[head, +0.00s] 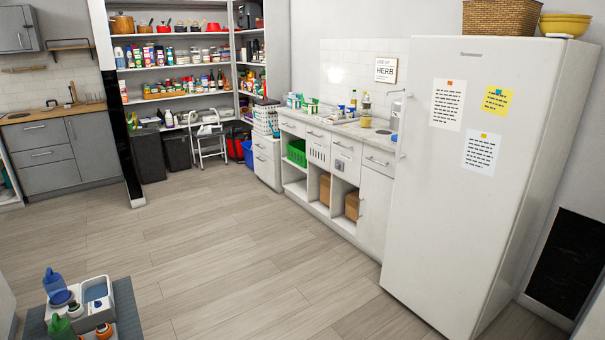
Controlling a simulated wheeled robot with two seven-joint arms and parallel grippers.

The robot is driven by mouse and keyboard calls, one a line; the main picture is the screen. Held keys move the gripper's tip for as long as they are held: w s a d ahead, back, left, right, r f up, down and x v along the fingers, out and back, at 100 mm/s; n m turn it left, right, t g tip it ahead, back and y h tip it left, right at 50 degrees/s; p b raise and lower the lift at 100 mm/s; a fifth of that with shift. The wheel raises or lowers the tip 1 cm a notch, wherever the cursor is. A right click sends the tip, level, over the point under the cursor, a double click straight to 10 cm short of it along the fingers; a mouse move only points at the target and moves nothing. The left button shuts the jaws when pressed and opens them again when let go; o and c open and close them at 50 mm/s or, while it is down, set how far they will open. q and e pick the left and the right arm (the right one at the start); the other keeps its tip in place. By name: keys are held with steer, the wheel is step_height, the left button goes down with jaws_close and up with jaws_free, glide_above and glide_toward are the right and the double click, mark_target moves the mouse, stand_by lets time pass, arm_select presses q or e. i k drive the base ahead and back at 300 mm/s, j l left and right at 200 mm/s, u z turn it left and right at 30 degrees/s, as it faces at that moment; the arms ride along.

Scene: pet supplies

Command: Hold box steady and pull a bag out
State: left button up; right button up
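Neither of my grippers is in view. I cannot pick out a bag for certain. Two brown boxes sit in the open lower shelves of the white counter: one (325,188) further back and one (352,206) nearer. Their contents are not visible.
A tall white fridge (440,190) stands at the right, beside the white counter (375,215). Stocked shelves (180,71) and a small step stool (208,145) are at the back. Grey cabinets (50,150) stand at the left. The wooden floor (220,240) in the middle is clear.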

mark_target(312, 110)
steer(key=i+l, duration=0.15)
steer(key=i, duration=0.35)
steer(key=i+l+u, duration=0.1)
steer(key=i, duration=0.45)
steer(key=i+j+u, duration=0.2)
steer(key=i+u, duration=0.3)
steer(key=i, duration=0.4)
steer(key=i+l+u, duration=0.2)
steer(key=i+u, duration=0.25)
steer(key=i, duration=0.45)
steer(key=i+z, duration=0.2)
steer(key=i, duration=0.25)
steer(key=i+j+z, duration=0.2)
steer(key=i, duration=0.25)
steer(key=i+j+z, duration=0.2)
steer(key=i, duration=0.2)
steer(key=i+j+z, duration=0.25)
steer(key=i, duration=0.2)
steer(key=i+j+z, duration=0.15)
steer(key=i+z, duration=0.25)
steer(key=i+j+z, duration=0.2)
steer(key=z, duration=0.15)
steer(key=i+j+z, duration=0.4)
